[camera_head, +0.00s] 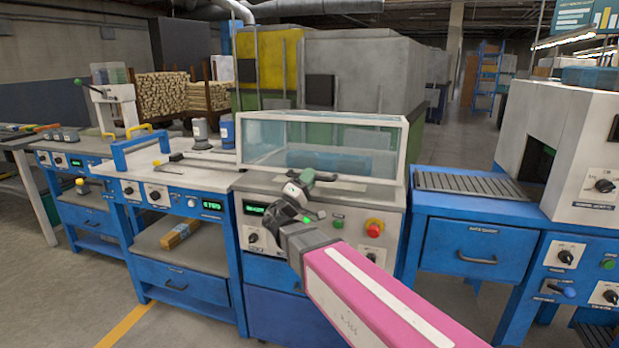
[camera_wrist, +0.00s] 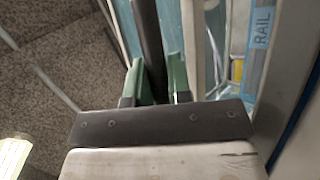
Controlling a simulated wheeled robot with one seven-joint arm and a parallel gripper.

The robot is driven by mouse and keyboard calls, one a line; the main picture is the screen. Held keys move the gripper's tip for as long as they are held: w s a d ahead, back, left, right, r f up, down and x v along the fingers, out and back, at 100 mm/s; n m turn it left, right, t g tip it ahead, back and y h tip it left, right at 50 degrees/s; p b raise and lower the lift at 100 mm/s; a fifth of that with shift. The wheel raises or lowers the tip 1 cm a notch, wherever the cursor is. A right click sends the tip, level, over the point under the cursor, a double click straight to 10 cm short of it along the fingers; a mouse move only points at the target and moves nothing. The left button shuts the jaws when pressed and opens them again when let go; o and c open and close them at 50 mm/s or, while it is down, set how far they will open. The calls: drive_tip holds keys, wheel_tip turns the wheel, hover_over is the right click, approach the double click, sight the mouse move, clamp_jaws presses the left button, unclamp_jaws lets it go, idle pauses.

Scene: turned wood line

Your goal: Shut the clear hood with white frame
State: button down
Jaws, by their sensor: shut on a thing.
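The clear hood with white frame (camera_head: 335,143) stands on top of the grey machine in the middle of the head view. Its front lower edge lies close to the machine's top; whether it is fully down I cannot tell. My gripper (camera_head: 301,183) is at the front lower edge of the hood. In the wrist view, the green fingers of my gripper (camera_wrist: 155,80) are shut on a dark bar (camera_wrist: 148,35), which seems to be the hood's handle. The join of bar and hood is hidden.
A blue bench (camera_head: 200,178) stands left, and a white machine (camera_head: 575,130) with a grey slatted bed (camera_head: 470,184) right. Floor is open in front at left.

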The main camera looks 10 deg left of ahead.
drive_tip(key=c, duration=1.1)
unclamp_jaws()
drive_tip(key=shift+w, duration=0.1)
drive_tip(key=shift+o, duration=0.2)
drive_tip(key=v, duration=1)
drive_tip(key=shift+s+a+f, duration=0.15)
drive_tip(key=shift+s+f, duration=0.1)
drive_tip(key=shift+s, duration=0.05)
